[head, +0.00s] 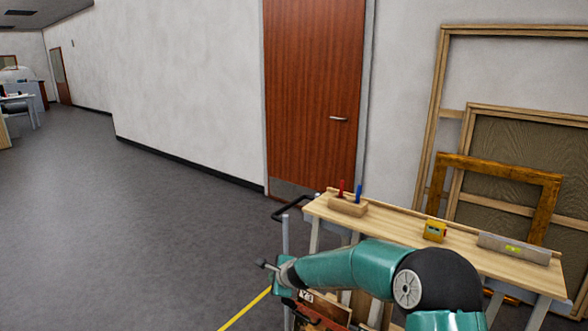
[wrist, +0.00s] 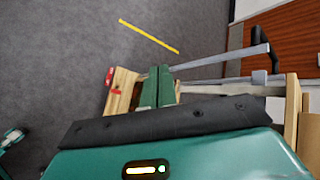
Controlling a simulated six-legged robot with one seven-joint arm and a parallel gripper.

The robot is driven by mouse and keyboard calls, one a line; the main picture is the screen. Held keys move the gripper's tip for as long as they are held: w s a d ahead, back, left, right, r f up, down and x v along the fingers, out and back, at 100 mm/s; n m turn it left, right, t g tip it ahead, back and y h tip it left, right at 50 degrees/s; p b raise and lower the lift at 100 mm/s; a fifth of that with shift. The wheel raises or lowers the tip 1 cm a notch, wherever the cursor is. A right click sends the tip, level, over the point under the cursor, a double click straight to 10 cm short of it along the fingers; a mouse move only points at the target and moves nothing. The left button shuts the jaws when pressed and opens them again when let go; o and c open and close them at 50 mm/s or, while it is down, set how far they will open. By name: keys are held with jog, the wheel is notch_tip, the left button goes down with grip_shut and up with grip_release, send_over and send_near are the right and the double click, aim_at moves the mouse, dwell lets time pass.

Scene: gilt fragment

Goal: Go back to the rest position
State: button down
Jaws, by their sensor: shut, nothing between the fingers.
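My gripper (wrist: 158,72) shows in the wrist view as two green fingers side by side, shut with nothing between them. In the head view my teal arm reaches left from the lower right, and its far end is beside the cart (head: 285,235) at the front left of the bench. The fingers are hard to make out there. In the wrist view, pale wooden pieces (wrist: 121,88) with red marks lie below and beside the fingers. I cannot tell whether they touch.
Frames (head: 500,165) lean on the wall behind. A door (head: 312,95) is shut.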

jog(key=s+d+r+n+h, duration=0.1)
jog(key=s+d+r+n, duration=0.25)
jog(key=s+r, duration=0.2)
jog(key=s+d+r+n+g, duration=0.1)
jog(key=s+d+r+n, duration=0.3)
jog(key=s, duration=0.3)
jog(key=s+d+r+n+h, duration=0.1)
jog(key=s+d+r+n, duration=0.1)
jog(key=s+r+n, duration=0.35)
jog(key=s+d+r+n+g+h, duration=0.1)
jog(key=s+d, duration=0.5)
jog(key=s, duration=0.7)
jog(key=s+d+r+n+h, duration=0.2)
jog(key=s+d, duration=0.4)
jog(key=s, duration=0.6)
jog(key=shift+s+d+r+n+g, duration=0.2)
jog(key=shift+s+r+n+g, duration=0.15)
jog(key=shift+n, duration=0.45)
